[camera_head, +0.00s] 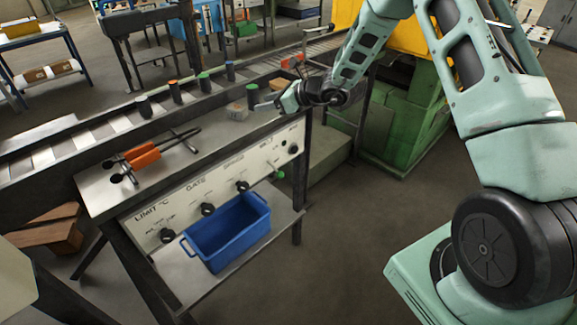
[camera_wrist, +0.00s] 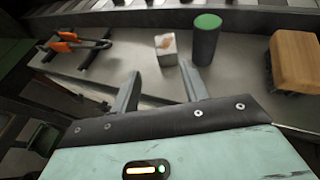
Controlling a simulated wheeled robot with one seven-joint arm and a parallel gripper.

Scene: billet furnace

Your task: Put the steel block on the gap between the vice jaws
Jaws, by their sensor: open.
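A small grey block with a brownish patch on top, likely the steel block (camera_wrist: 166,50), stands on the metal bench top (camera_head: 205,150); it also shows in the head view (camera_head: 237,112). An orange and black device with dark bars, likely the vice (camera_head: 143,157), lies at the left end of the bench; it shows at the upper left of the wrist view (camera_wrist: 62,43). Its jaw gap is not clear. My gripper (camera_wrist: 161,84) is open and empty. In the head view my gripper (camera_head: 262,104) is just right of the block, above the bench, apart from it.
A dark cylinder with a green top (camera_wrist: 206,42) stands close right of the block. A wood-topped item (camera_wrist: 295,60) is further right. A roller conveyor (camera_head: 100,128) with several coloured-top posts runs behind the bench. A blue bin (camera_head: 228,235) sits on the lower shelf.

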